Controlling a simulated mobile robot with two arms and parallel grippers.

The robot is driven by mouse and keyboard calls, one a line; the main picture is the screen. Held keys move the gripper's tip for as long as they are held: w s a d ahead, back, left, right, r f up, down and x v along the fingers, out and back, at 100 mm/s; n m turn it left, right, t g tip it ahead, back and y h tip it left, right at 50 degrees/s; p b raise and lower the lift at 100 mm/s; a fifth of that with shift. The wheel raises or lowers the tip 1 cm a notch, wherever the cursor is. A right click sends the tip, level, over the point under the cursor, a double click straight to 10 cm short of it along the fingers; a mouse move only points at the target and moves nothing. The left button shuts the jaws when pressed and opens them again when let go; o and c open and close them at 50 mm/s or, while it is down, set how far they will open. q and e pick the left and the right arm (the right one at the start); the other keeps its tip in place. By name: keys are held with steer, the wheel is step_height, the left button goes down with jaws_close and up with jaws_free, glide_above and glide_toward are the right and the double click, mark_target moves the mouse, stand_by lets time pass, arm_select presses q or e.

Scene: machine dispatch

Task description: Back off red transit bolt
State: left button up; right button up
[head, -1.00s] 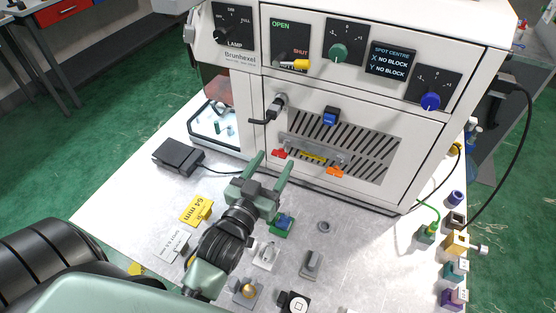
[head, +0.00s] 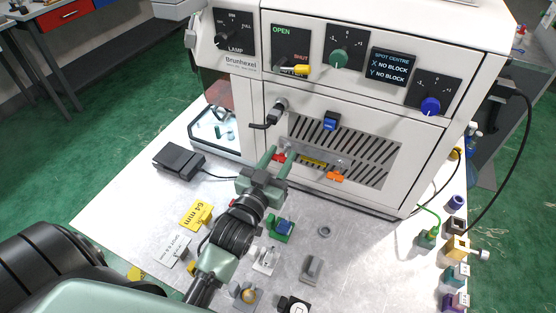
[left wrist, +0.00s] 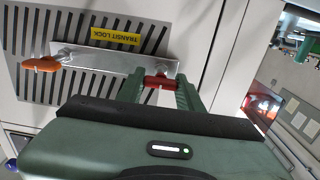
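The red transit bolt (head: 280,157) sits at the left end of a metal transit-lock bar (head: 311,164) on the white machine's slotted front panel. My left gripper (head: 281,152) reaches up to it, with one finger on each side. In the left wrist view the red bolt (left wrist: 160,82) fills the gap between the fingertips, which appear shut on it. An orange bolt (head: 335,175) is at the bar's other end. It also shows in the left wrist view (left wrist: 41,64). A yellow "TRANSIT LOCK" label (left wrist: 115,36) is on the panel. My right gripper is out of view.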

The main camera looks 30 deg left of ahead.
arm_select(q)
steer(key=shift+r+n+p, duration=0.15)
steer(key=shift+n+p, duration=0.55)
steer(key=shift+n, duration=0.4)
steer(key=shift+n+p, duration=0.35)
steer(key=shift+n, duration=0.95)
steer(key=shift+a+f, duration=0.1)
steer(key=shift+f, duration=0.1)
